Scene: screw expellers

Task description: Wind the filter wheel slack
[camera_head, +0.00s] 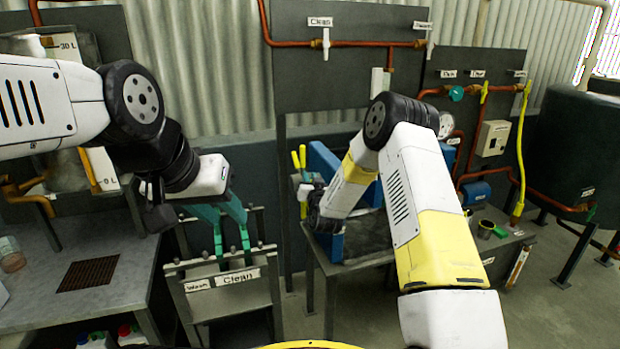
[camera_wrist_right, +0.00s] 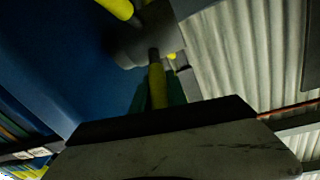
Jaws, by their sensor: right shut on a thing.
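The filter wheel shows as yellow handles (camera_head: 302,157) at the left end of a filter press with blue plates (camera_head: 322,160). In the right wrist view a yellow handle (camera_wrist_right: 157,85) runs out from a dark grey hub (camera_wrist_right: 148,40). My right gripper (camera_wrist_right: 160,92) has its dark green fingers shut around that handle; the dark wrist body covers the lower part of that view. In the head view the right fingers are mostly hidden behind my wrist. My left gripper (camera_head: 232,250) has teal fingers pointing down, apart and empty, above the stand with a "Clean" label (camera_head: 236,278).
A grey table (camera_head: 75,290) with a grate stands at the left. Copper pipes and a grey panel (camera_head: 320,80) are behind the press. A yellow pipe (camera_head: 522,150) and a dark tank (camera_head: 575,150) stand at the right. Bare floor (camera_head: 545,300) shows at the lower right.

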